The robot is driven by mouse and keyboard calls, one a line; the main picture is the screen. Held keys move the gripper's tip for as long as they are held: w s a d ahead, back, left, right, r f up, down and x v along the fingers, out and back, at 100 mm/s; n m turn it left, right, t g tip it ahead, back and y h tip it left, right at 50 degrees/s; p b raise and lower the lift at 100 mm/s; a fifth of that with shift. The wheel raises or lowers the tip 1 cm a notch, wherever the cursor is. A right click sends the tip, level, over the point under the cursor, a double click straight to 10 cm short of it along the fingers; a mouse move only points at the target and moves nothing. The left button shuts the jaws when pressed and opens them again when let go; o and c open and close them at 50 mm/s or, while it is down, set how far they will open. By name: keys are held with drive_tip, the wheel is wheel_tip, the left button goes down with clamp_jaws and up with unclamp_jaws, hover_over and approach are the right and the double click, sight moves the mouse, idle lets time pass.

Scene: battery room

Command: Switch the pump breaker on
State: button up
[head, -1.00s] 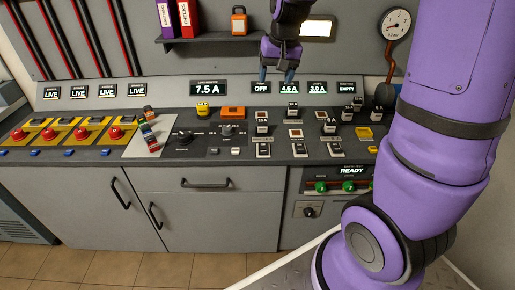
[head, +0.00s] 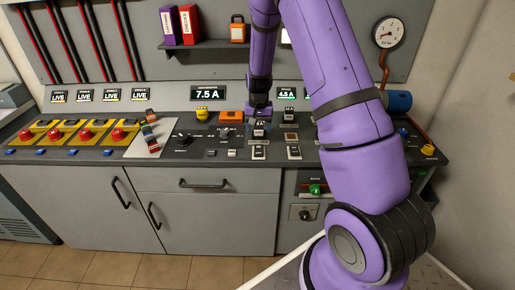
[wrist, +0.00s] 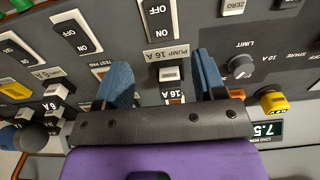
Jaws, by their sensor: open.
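In the wrist view a label reads PUMP 16 A (wrist: 167,52). Just below it is a small dark breaker with a pale lever (wrist: 168,74), marked 16 A. A white-framed black rocker (wrist: 158,20) marked OFF and ON lies above the label; in the head view it is near the panel's front edge (head: 259,152). My gripper (wrist: 162,76) is open, its blue fingers on either side of the small breaker, with a gap each side. Contact cannot be told. In the head view my gripper (head: 260,112) hangs over the pump column and hides its display.
Neighbouring breakers and rockers (head: 293,152) stand close on the right. An orange block (head: 231,116) and a knob (head: 183,140) are to the left. Red emergency buttons (head: 119,134) line the far left. A shelf with binders (head: 190,25) is above.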

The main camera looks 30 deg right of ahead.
sight(259, 149)
wheel_tip(259, 149, down, 9)
drive_tip(key=shift+f, duration=0.2)
drive_tip(key=shift+c, duration=0.5)
drive_tip(key=c, duration=0.8)
drive_tip(key=shift+w+d+g+y, duration=0.1)
drive_tip(key=shift+w+g+y, duration=0.05)
drive_tip(key=shift+g+y, duration=0.55)
drive_tip(key=shift+w+d+g+y, duration=0.15)
drive_tip(key=shift+g+y, duration=0.25)
drive_tip(key=shift+g, duration=0.5)
drive_tip(key=shift+c, duration=0.2)
drive_tip(key=o, duration=0.9)
drive_tip(key=shift+o, duration=0.2)
